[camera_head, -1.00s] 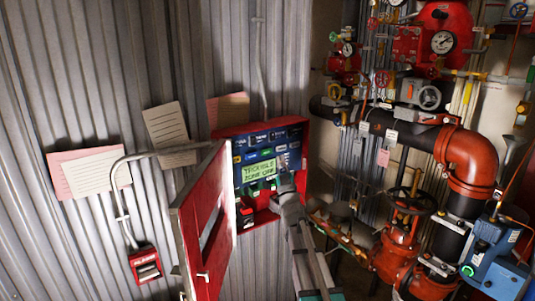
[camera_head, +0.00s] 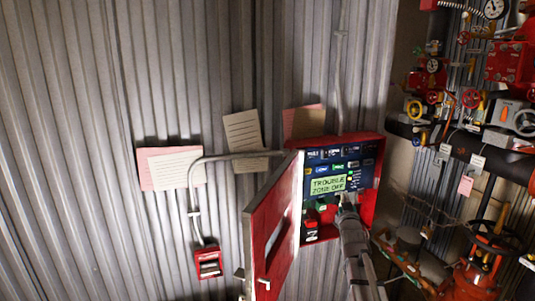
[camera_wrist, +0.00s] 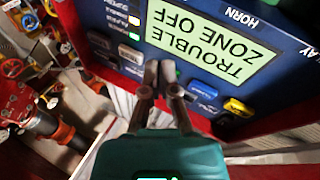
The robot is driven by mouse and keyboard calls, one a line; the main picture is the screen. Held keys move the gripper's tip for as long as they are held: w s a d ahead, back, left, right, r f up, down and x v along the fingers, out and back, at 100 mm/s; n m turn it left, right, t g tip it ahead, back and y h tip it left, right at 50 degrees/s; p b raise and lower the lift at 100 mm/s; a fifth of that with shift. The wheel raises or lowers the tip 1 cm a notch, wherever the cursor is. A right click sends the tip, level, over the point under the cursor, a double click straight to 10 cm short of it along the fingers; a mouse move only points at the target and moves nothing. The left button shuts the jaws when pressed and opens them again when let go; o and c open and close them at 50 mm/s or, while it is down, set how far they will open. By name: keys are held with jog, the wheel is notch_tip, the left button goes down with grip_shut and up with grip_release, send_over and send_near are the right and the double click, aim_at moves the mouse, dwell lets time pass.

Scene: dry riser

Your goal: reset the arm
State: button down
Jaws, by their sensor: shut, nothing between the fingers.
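My gripper (camera_wrist: 159,75) is shut and empty in the wrist view, its fingertips close in front of the panel face, just beside the display. I cannot tell whether they touch it. In the head view my gripper (camera_head: 345,203) is at the lower right of the red alarm panel (camera_head: 368,146). The panel's red door (camera_head: 266,225) hangs open to the left. My arm hides part of the panel's lower right.
A small red call point (camera_head: 208,262) is on the corrugated wall (camera_head: 85,90), left of the door. Paper sheets (camera_head: 243,132) hang around the panel. Red pipes and valves (camera_head: 480,270) crowd the right side. The wall at far left is bare.

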jog(key=s+a+f+m+g+y, duration=0.1)
jog(key=s+a+f+g, duration=0.2)
jog(key=s+f+g, duration=0.4)
jog(key=s+a+f+g, duration=0.3)
jog(key=s+f+g, duration=0.15)
jog(key=f, duration=0.55)
jog(key=s+a+f+g, duration=0.1)
jog(key=s+f+g, duration=0.1)
jog(key=s, duration=0.4)
jog(key=s+a+f+g, duration=0.2)
jog(key=s+g, duration=0.2)
jog(key=s, duration=0.3)
jog(key=s+a+f+g+y, duration=0.1)
jog(key=s+a+f+g, duration=0.1)
jog(key=s, duration=0.5)
jog(key=shift+s+g, duration=0.25)
jog(key=shift+g, duration=0.2)
